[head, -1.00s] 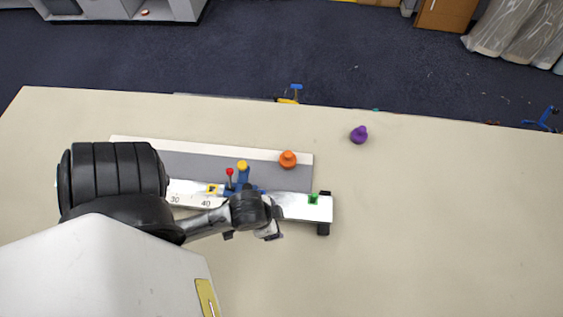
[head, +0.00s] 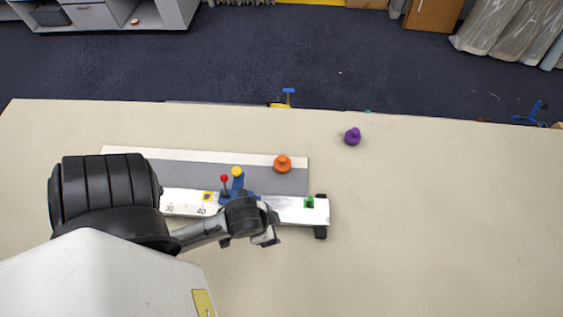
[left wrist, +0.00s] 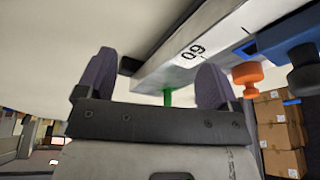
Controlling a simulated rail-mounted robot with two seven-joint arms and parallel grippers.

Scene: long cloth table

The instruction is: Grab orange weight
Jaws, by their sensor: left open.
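My right gripper is not in view.
A purple weight (head: 352,137) stands on the bare table (head: 440,220) to the right. The beam carries a blue slider (head: 237,184), red and yellow knobs, and a green marker (head: 310,202).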

